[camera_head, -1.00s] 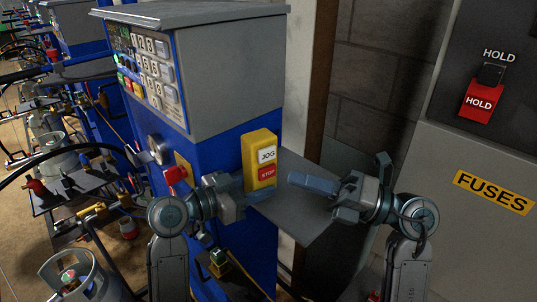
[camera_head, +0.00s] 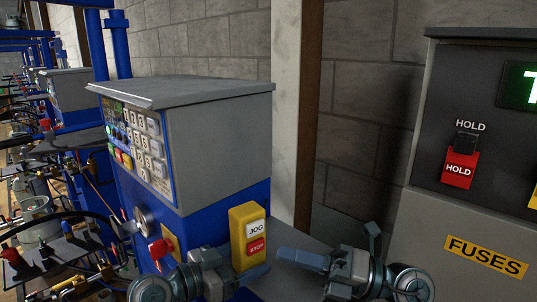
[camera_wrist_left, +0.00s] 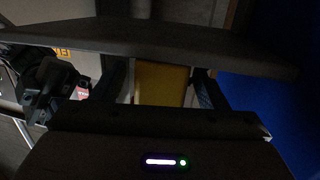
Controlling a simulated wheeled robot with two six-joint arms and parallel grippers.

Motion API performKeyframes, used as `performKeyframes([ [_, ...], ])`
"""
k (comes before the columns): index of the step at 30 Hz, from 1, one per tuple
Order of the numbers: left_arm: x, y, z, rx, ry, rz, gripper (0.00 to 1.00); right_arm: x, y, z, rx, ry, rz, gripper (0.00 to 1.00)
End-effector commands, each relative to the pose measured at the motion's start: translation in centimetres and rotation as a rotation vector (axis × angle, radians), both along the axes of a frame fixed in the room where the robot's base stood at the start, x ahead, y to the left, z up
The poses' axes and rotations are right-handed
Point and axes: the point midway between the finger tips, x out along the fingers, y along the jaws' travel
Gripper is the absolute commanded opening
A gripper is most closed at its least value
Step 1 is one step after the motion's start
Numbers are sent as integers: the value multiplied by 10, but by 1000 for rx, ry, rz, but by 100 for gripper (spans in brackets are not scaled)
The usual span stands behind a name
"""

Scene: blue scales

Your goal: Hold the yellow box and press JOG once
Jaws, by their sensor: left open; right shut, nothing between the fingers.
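My left gripper (camera_head: 257,273) is open at the box's lower end. In the left wrist view the yellow box (camera_wrist_left: 160,84) shows between its two spread fingers; I cannot tell whether they touch it. My right gripper (camera_head: 281,254) is shut and empty, its tips just right of the box, below JOG and apart from it. It also shows, dark, in the left wrist view at the left.
The blue and grey cabinet (camera_head: 215,140) has a numbered keypad (camera_head: 145,140) and a red knob (camera_head: 158,249). A grey panel at right has a red HOLD switch (camera_head: 459,168) and a yellow FUSES label (camera_head: 486,256). Cluttered benches with gas bottles lie at left.

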Motion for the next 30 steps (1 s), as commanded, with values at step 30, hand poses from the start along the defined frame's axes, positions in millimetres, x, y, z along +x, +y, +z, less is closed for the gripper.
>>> performKeyframes([
  [30, -66, 91, 10, 4, 0, 1, 67, 0, 0, 0, 0, 0, 0, 0],
])
